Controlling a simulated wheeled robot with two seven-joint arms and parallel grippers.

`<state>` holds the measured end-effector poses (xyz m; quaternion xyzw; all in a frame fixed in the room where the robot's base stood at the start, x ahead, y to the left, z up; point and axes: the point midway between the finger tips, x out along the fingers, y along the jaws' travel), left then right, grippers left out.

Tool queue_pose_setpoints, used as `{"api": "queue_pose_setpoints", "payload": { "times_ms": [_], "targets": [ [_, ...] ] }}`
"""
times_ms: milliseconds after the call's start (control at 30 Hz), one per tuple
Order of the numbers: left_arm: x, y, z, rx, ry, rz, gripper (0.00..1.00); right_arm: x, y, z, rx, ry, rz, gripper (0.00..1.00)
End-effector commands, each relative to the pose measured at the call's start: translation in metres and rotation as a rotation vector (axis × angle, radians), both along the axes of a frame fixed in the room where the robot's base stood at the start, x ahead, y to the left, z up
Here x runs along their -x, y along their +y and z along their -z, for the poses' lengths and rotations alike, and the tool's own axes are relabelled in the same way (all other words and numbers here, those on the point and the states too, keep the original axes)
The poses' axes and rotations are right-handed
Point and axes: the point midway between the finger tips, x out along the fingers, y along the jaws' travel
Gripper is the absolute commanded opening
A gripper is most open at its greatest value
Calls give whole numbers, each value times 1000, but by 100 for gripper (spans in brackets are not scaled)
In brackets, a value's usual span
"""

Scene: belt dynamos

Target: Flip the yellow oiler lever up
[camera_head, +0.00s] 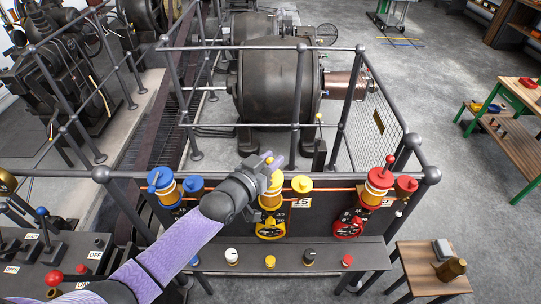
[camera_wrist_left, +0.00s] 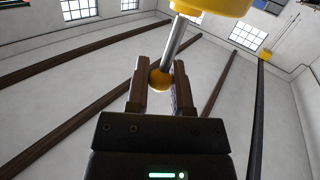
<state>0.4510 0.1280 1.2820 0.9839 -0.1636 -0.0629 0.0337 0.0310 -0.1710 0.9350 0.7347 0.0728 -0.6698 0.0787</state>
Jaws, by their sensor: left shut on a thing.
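The yellow oiler (camera_head: 273,190) stands on the rail panel between a blue and a red one. My left gripper (camera_head: 268,160) is at its top, partly covering it in the head view. In the left wrist view, the lever (camera_wrist_left: 175,42) is a metal rod with a yellow ball knob (camera_wrist_left: 160,79), coming out of the yellow oiler body (camera_wrist_left: 215,5). The fingers of my left gripper (camera_wrist_left: 160,85) are closed around the knob, one on each side. My right gripper is in neither view.
The blue oiler (camera_head: 162,182) is to the left and the red oiler (camera_head: 378,182) to the right. Grey railings (camera_head: 300,100) enclose the dynamo (camera_head: 275,80) behind. A shelf with small coloured knobs (camera_head: 290,257) lies below. A wooden stool (camera_head: 432,268) stands at the right.

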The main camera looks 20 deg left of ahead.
Motion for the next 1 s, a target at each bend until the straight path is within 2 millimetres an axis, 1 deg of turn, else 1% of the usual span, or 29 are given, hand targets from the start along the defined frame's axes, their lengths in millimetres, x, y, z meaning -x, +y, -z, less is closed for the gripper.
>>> {"api": "queue_pose_setpoints", "payload": {
  "times_ms": [33, 100, 200, 400, 433, 467, 500, 600, 867, 967, 1000],
  "targets": [
    [-3, 1, -9, 9, 46, 1, 0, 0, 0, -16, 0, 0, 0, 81],
    [-6, 2, -7, 26, 108, 0, 0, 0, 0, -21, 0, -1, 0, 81],
    [-7, 2, -2, 41, 149, -1, 0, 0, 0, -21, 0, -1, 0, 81],
    [-7, 2, -1, 42, 149, -1, 0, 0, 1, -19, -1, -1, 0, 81],
    [-7, 2, -1, 42, 149, -1, 30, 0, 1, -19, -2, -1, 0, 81],
    [-7, 2, -1, 42, 149, -1, 37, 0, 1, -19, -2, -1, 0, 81],
    [-7, 2, -1, 42, 148, -1, 45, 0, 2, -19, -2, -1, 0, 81],
    [-7, 2, -1, 41, 147, -1, 63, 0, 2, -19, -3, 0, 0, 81],
    [-4, 3, -1, 41, 148, 0, 63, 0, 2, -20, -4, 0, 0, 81],
    [9, 8, -4, 41, 149, 0, 63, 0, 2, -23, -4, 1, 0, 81],
    [17, 11, -7, 40, 149, 1, 63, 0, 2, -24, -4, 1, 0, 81]
  ]
}}
